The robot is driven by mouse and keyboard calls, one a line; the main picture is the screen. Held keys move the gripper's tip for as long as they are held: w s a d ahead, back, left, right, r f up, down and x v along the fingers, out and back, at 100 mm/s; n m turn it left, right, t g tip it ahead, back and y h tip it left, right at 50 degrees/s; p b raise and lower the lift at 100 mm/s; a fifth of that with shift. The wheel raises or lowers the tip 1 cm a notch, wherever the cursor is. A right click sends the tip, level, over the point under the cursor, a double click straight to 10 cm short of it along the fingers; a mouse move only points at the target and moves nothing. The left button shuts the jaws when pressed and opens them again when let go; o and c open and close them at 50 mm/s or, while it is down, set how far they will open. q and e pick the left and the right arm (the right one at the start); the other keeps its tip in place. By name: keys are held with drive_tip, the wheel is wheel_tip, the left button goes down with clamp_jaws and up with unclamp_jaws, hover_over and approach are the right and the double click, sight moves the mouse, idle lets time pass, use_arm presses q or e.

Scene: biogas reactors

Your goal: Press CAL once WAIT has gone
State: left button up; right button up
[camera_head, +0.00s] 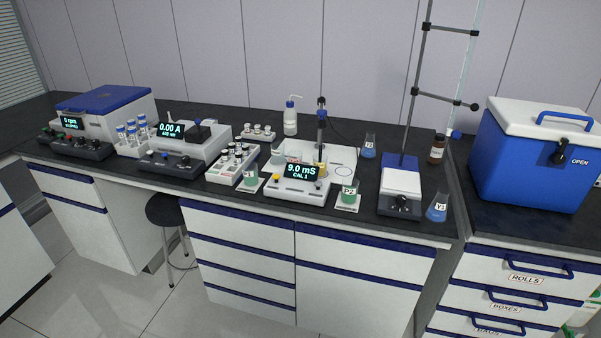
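The meter (312,194) is a white unit in the middle of the bench. Its dark display (300,171) reads "9.0 mS" with "CAL 1" below in cyan, and no WAIT text shows. Small buttons sit on its front panel, one of them yellow (279,179); their labels are too small to read. A probe stand (321,125) rises at the back of the meter. Neither of my grippers is in view.
A green beaker marked Y2 (348,195) stands right of the meter, another green beaker (250,179) left. A vial rack (232,165), a stirrer with a rod stand (401,180), a blue flask (437,208) and a blue cool box (528,160) are nearby.

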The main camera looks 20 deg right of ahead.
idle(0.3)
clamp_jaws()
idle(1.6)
